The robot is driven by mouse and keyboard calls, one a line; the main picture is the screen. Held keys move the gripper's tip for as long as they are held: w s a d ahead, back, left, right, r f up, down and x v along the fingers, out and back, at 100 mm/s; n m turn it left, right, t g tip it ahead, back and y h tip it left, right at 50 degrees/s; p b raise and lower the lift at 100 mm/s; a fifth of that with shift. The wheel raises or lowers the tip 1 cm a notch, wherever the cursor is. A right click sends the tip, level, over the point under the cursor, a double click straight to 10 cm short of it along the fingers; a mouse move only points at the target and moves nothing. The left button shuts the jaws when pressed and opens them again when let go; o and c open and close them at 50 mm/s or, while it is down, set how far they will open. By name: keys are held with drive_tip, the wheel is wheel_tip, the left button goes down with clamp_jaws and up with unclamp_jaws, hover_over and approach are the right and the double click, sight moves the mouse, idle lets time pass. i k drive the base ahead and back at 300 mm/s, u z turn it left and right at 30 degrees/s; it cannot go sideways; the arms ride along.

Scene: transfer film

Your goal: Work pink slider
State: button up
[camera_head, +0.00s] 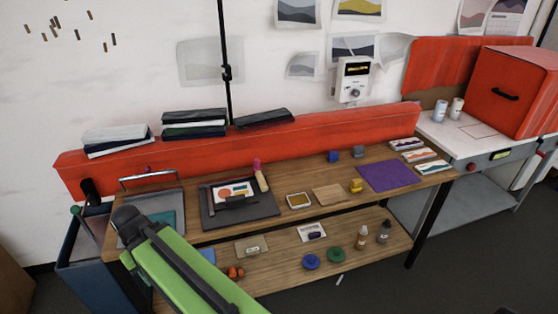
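A small pink piece (257,163) stands at the top of a tan upright part, at the back right of a dark press-like board (241,210) on the wooden bench. A sheet with coloured shapes (233,191) lies on that board. I cannot tell whether this pink piece is the slider. A reddish-pink knob (472,167) also shows on the front of the white bench at right. My green arm reaches from the bottom edge toward the lower left, ending in a dark rounded part. No gripper fingers show, and nothing held is visible.
A purple mat (390,175), yellow block (356,186) and blue block (333,156) sit on the bench. The lower shelf (290,270) carries discs and bottles. A blue bin (88,265) stands at left. A red ledge (330,134) runs behind, below a thin black pole (225,60).

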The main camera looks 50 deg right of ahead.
sight(257, 169)
drive_tip(key=z, duration=0.45)
drive_tip(key=i, duration=1)
drive_tip(key=u, duration=0.1)
